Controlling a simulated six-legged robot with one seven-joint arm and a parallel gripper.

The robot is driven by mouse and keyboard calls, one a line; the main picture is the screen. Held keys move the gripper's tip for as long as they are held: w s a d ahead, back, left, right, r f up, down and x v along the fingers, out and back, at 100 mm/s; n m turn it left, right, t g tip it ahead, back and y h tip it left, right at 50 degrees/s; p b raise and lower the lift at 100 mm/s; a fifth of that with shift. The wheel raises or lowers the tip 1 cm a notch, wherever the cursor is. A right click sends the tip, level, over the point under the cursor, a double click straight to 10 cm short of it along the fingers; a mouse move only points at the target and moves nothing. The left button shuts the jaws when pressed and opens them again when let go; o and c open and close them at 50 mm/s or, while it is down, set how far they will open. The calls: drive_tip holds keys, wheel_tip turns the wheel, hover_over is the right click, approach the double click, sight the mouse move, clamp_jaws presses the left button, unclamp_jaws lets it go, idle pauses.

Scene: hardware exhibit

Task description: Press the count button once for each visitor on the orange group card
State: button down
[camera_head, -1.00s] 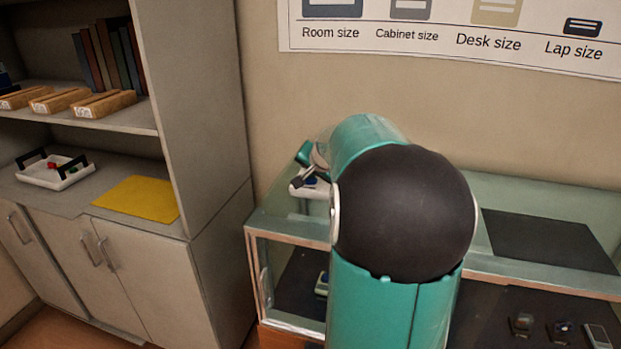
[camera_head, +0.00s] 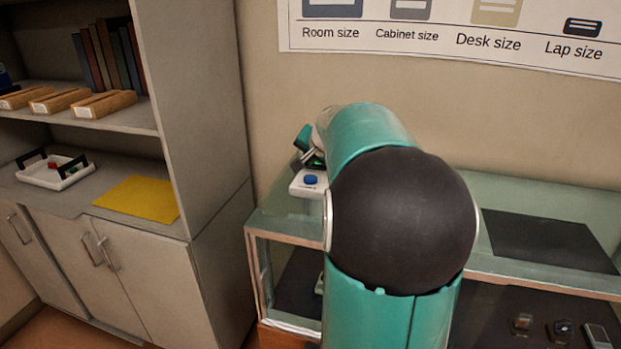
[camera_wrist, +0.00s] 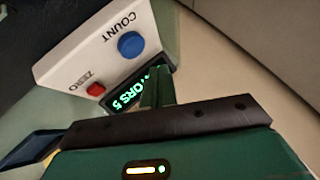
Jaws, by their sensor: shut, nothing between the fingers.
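A white counter box shows in the wrist view (camera_wrist: 85,62), with a round blue COUNT button (camera_wrist: 131,45) and a smaller red ZERO button (camera_wrist: 95,89). Its dark display (camera_wrist: 128,92) has green text ending in "ORS 5", partly hidden by my gripper. In the head view the box (camera_head: 301,188) stands on the glass case, its blue button (camera_head: 311,180) uncovered. My gripper (camera_wrist: 156,84) is shut and empty, beside the display and apart from the blue button. I cannot make out an orange group card.
The glass case (camera_head: 290,236) has a dark panel (camera_head: 548,240) on top and small devices inside. A cabinet at left holds a tray (camera_head: 52,176), a yellow mat (camera_head: 138,199), wooden blocks (camera_head: 58,101) and books. A size chart (camera_head: 450,38) hangs on the wall.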

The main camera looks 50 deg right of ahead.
sight(314, 179)
drive_tip(key=shift+r, duration=1.3)
idle(1.6)
drive_tip(key=shift+s+d+r+n+y, duration=0.1)
drive_tip(key=shift+d+r+n+y, duration=0.1)
drive_tip(key=shift+n+y, duration=0.2)
drive_tip(key=shift+d+r+n+t+y, duration=0.1)
drive_tip(key=shift+r+n+t+y, duration=0.15)
drive_tip(key=shift+r+n+y, duration=0.85)
drive_tip(key=shift+d+r+n+t+y, duration=0.1)
drive_tip(key=shift+r+n+t+y, duration=0.15)
drive_tip(key=shift+r+n+y, duration=0.85)
drive_tip(key=shift+f+n+h, duration=0.3)
drive_tip(key=shift+f+n, duration=0.1)
drive_tip(key=shift+f, duration=0.15)
drive_tip(key=shift+a+f, duration=0.1)
drive_tip(key=shift+f, duration=4.25)
